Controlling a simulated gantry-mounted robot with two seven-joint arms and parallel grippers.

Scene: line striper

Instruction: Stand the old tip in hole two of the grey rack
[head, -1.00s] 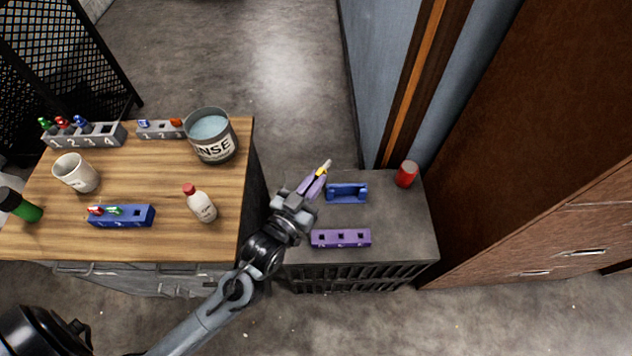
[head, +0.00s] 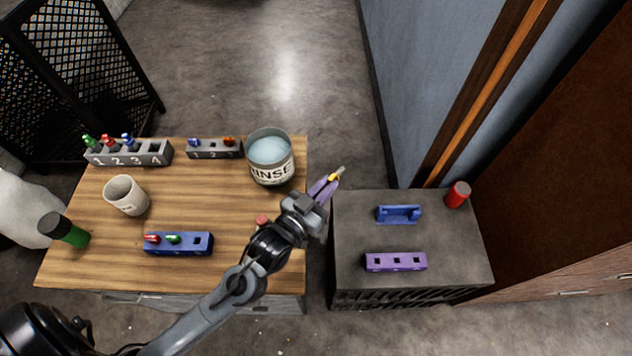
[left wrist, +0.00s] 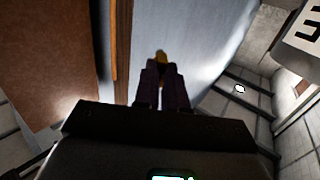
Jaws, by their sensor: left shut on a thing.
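My left gripper (head: 324,187) has purple fingers shut on a small yellow piece with a greyish end (head: 338,173). It holds the piece in the air by the gap between the wooden table and the dark cabinet. In the left wrist view the yellow piece (left wrist: 161,57) shows between the fingertips. Two grey racks stand at the table's back. The small grey rack (head: 214,154) has a blue piece at its left end, an orange-red one at its right end and an empty middle hole. The bigger grey rack (head: 130,159), numbered 1 to 4, has green, red and blue pieces; its right hole is empty.
The rinse pot (head: 271,160) stands right of the small rack. A white mug (head: 126,196), green bottle (head: 64,231) and blue rack (head: 180,244) are on the table; my arm mostly hides a red-capped bottle. The cabinet holds a purple rack (head: 396,262), blue holder (head: 399,214) and red can (head: 457,194).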

